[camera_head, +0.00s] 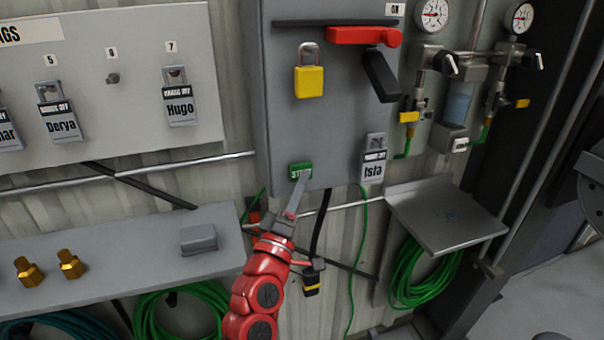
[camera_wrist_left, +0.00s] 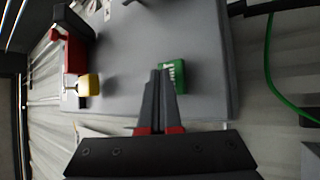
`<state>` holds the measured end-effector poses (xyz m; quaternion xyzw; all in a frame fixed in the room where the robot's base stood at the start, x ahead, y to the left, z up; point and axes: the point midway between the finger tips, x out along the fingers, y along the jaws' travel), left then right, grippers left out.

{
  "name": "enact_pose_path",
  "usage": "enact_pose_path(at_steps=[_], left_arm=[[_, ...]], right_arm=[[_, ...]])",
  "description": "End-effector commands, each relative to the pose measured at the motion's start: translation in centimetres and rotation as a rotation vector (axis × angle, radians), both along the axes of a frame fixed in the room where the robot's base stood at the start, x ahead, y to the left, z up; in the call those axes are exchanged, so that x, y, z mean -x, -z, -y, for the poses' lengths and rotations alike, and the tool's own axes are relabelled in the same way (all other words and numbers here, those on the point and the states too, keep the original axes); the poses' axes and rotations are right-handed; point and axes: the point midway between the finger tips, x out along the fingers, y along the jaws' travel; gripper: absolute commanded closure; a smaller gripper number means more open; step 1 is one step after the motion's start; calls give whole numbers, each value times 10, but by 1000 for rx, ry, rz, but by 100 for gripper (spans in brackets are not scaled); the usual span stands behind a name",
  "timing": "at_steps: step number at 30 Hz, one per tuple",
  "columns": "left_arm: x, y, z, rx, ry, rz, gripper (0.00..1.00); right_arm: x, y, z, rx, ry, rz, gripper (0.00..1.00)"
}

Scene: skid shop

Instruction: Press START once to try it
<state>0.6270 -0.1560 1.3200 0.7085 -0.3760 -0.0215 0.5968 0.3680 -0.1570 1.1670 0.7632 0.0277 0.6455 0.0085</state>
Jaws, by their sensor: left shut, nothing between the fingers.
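The green START button (camera_head: 300,170) sits low on the front of the grey electrical box (camera_head: 280,120). My left gripper (camera_head: 303,176) comes up from below, its fingers shut and empty, with the tips at the button's lower right part in the head view. In the left wrist view the shut fingertips (camera_wrist_left: 165,72) lie beside the green button (camera_wrist_left: 180,75), overlapping its edge. I cannot tell whether they touch it. My right gripper is not in view.
A yellow padlock (camera_head: 309,82), a red handle (camera_head: 362,36) and an Isla tag (camera_head: 373,167) are on the box. Gauges and valves stand right, above a grey shelf (camera_head: 447,225). A left ledge (camera_head: 130,260) holds brass fittings (camera_head: 70,264). Green hoses hang below.

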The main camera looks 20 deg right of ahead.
Motion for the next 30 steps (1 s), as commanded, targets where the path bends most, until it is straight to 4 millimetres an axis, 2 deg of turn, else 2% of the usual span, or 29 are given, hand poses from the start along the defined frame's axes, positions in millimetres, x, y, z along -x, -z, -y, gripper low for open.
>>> enact_pose_path(at_steps=[30], left_arm=[[-8, 0, 0, 0, 0, 0, 100]], right_arm=[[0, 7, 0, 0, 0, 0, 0]])
